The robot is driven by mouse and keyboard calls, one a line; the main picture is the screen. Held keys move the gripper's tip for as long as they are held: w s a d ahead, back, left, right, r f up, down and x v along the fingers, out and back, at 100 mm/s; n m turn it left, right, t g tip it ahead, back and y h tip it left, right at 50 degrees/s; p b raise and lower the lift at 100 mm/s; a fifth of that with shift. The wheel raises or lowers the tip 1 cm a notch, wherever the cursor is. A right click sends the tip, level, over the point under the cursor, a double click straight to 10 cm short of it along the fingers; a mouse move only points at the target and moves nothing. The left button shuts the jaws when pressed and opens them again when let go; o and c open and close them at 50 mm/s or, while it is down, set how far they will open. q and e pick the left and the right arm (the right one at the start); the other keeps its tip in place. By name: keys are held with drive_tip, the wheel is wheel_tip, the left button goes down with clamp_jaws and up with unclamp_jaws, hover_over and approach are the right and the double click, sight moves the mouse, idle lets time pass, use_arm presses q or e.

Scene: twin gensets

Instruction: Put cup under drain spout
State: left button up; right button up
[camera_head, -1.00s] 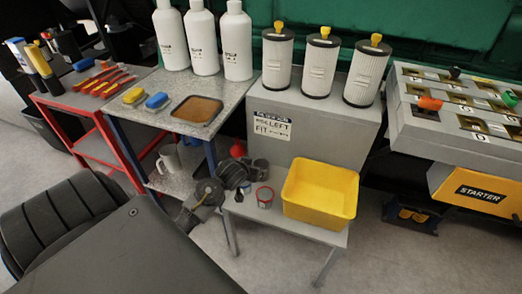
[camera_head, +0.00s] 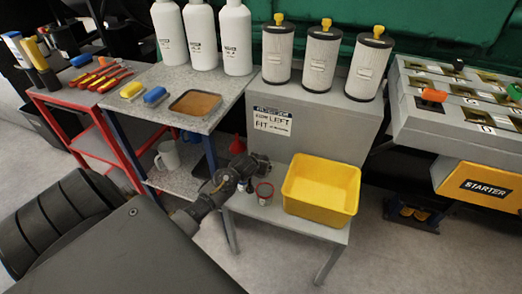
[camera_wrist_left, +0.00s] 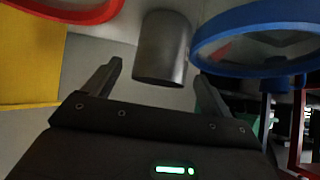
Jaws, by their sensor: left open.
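A small red-rimmed cup (camera_head: 264,194) stands on the low grey table, just left of the yellow bin. My left gripper (camera_head: 251,181) is over that table's left end, close beside this cup and partly hidden by its own arm. In the left wrist view, my left gripper (camera_wrist_left: 158,73) is open. A plain grey cylinder (camera_wrist_left: 162,50) shows ahead, between its fingers, not gripped. A red rim (camera_wrist_left: 70,10) is at the upper left and a larger-looking blue rim (camera_wrist_left: 258,30) at the right. I cannot make out the drain spout. My right gripper is out of view.
The yellow bin (camera_head: 312,208) fills the right part of the low table (camera_head: 272,213). A grey cabinet (camera_head: 330,125) bearing three filters stands behind. At left are a bench with white bottles and a tray (camera_head: 195,103), and a white mug (camera_head: 168,156) on its lower shelf.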

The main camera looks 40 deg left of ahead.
use_arm(q)
drive_tip(key=shift+x, duration=1)
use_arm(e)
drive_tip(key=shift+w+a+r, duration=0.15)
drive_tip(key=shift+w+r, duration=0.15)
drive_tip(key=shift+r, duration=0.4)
use_arm(q)
drive_tip(key=c, duration=1.2)
drive_tip(key=shift+r, duration=0.1)
